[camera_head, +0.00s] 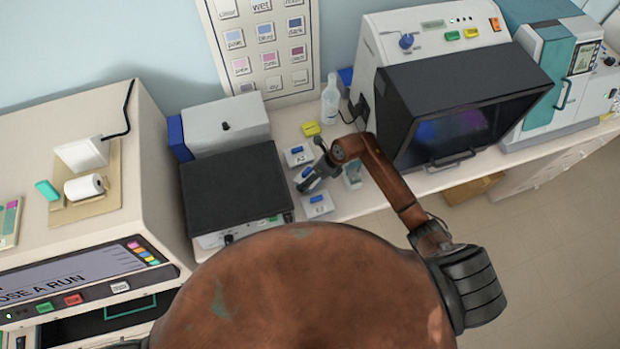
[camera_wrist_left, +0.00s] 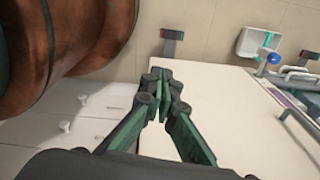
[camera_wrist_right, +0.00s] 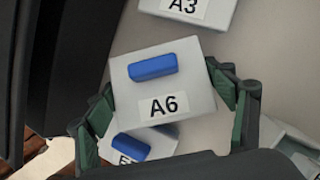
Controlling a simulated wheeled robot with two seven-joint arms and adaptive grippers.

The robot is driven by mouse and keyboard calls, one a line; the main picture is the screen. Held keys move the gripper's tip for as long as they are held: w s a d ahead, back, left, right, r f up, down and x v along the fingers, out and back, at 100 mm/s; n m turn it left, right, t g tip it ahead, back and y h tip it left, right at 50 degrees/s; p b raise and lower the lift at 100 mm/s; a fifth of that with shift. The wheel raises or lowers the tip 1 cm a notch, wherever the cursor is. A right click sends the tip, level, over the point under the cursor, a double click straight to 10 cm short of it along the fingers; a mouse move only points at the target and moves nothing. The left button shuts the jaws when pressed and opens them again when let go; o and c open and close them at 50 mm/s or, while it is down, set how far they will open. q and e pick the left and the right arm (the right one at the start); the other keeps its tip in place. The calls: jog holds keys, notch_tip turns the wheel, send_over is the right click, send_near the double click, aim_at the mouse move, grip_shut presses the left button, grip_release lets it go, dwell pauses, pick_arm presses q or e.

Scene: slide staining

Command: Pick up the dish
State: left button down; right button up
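Several pale square dishes with blue handles lie on the bench in the head view. The A6 dish (camera_wrist_right: 188,78) fills the right wrist view's middle and overlaps another dish (camera_wrist_right: 150,132), whose label is partly hidden. The A3 dish (camera_wrist_right: 185,8) is at the top edge. My right gripper (camera_wrist_right: 160,75) has its green-padded fingers against two opposite sides of the A6 dish, shut on it. Any height above the bench is hard to tell. In the head view this gripper (camera_head: 312,178) partly hides the dish. My left gripper (camera_wrist_left: 162,78) is shut and empty, its tips together.
A black-topped device (camera_head: 235,190) stands left of the dishes and a dark-hooded machine (camera_head: 455,100) to the right. A clear bottle (camera_head: 330,100) and yellow block (camera_head: 311,128) are behind. A small glass container (camera_head: 352,178) sits close to the right gripper.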

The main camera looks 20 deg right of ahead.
jog(key=c, duration=1)
